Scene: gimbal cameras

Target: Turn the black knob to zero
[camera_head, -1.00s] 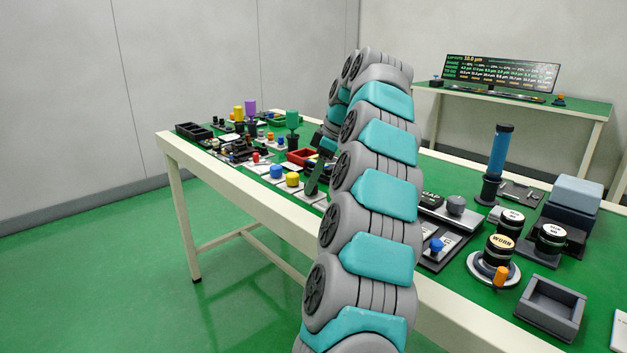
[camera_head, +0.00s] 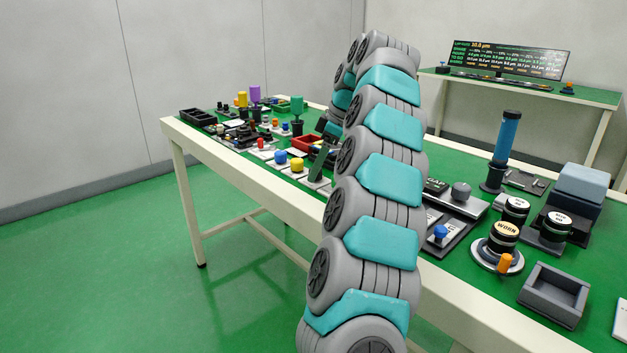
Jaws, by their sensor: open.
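My arm rises through the middle of the view and bends over the long green-topped table (camera_head: 262,187). My gripper (camera_head: 320,152) shows only in part beyond the arm, low over the table near a red tray and a yellow knob. Its fingers are largely hidden, and nothing is seen held in it. Several small black parts (camera_head: 222,130) stand on the left part of the table, too small to tell which is the black knob. No zero mark is legible. The arm hides the table's middle.
Blue (camera_head: 281,157) and yellow (camera_head: 297,165) knobs stand near the front edge. On the right are a blue-handled post (camera_head: 507,138), a "WORN" cylinder (camera_head: 505,230) and an open grey box (camera_head: 553,294). A display (camera_head: 510,60) stands on a back table. The floor at left is clear.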

